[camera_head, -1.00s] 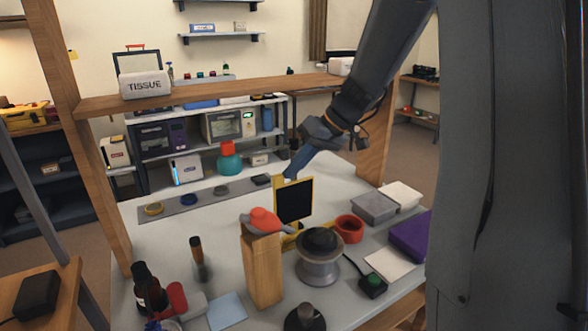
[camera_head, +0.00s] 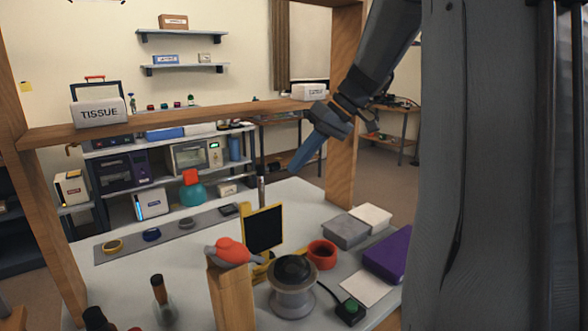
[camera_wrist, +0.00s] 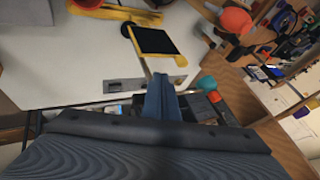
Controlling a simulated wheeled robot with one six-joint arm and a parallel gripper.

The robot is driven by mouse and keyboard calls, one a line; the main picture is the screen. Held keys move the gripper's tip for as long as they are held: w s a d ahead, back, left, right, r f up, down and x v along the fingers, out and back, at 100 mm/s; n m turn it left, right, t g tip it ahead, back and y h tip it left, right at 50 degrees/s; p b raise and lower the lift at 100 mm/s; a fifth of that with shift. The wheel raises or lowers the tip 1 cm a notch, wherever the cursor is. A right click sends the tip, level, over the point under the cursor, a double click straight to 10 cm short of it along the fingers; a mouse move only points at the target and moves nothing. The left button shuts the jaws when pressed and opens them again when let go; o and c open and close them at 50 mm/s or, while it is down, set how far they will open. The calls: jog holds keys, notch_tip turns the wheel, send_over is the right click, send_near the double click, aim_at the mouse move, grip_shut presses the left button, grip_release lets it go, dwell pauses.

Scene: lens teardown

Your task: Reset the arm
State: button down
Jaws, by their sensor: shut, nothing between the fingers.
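My arm reaches down from the top right in the head view. My gripper (camera_head: 296,168) is shut and empty, raised in the air behind the yellow-framed black panel (camera_head: 264,229) and apart from it. In the wrist view the shut blue-grey fingers (camera_wrist: 160,84) point toward the same panel (camera_wrist: 154,40). The panel stands upright on the white table (camera_head: 130,281).
A wooden post (camera_head: 232,300) carries a red-topped grey part (camera_head: 232,251). Around it are a grey spool-like piece (camera_head: 292,290), red cup (camera_head: 322,254), grey bin (camera_head: 345,231) and purple box (camera_head: 388,254). A wooden shelf beam (camera_head: 215,116) crosses nearby, holding a tissue box (camera_head: 98,112).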

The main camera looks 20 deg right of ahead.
dwell(0.4)
jog(key=s+a+f+m+g+h, duration=0.1)
jog(key=s+a+f+h, duration=0.2)
jog(key=s+a+f, duration=0.3)
jog(key=s+a+f+m+g+h, duration=0.2)
jog(key=s+a+f, duration=0.3)
jog(key=s+f, duration=0.9)
jog(key=shift+s+a+f+m+h, duration=0.3)
jog(key=shift+a+f+h, duration=0.1)
jog(key=shift+f+h, duration=0.35)
jog(key=shift+r, duration=0.1)
